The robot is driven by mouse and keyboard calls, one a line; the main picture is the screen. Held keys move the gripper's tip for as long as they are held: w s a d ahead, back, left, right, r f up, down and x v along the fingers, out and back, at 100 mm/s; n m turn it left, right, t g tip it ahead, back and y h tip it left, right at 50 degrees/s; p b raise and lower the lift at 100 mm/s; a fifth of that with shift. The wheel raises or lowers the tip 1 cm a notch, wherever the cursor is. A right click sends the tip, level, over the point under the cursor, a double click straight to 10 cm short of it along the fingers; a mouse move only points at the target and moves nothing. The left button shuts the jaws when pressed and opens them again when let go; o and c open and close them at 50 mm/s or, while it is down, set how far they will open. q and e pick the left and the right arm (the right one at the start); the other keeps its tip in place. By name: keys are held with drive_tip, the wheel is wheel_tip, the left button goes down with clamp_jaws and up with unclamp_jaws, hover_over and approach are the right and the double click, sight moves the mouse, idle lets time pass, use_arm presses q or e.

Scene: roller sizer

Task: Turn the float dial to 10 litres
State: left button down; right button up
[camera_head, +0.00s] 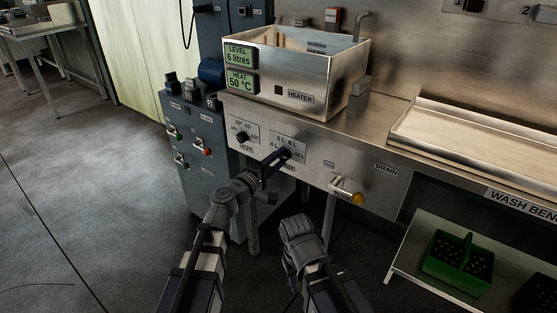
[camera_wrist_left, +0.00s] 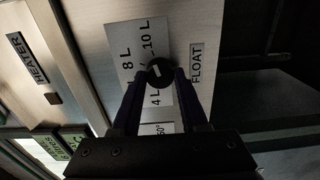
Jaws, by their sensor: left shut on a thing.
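The float dial (camera_wrist_left: 160,72) is a small round black knob with a white mark, on a plate under the tank. The plate shows 4 L, 8 L and 10 L around it in the left wrist view. I cannot tell for sure which number the mark points to. My left gripper (camera_head: 284,154) is shut on the dial, one finger on each side, and covers it in the head view. The level display (camera_head: 239,55) reads 6 litres. The end of my right arm (camera_head: 297,230) hangs low in front of the bench, its fingers not visible.
The heat dial (camera_head: 242,137) is left of the float dial. The metal tank (camera_head: 330,85) stands above. A grey switch cabinet (camera_head: 190,150) is at the left, a green crate (camera_head: 458,265) lower right.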

use_arm(q)
drive_tip(key=shift+c, duration=2.2)
unclamp_jaws()
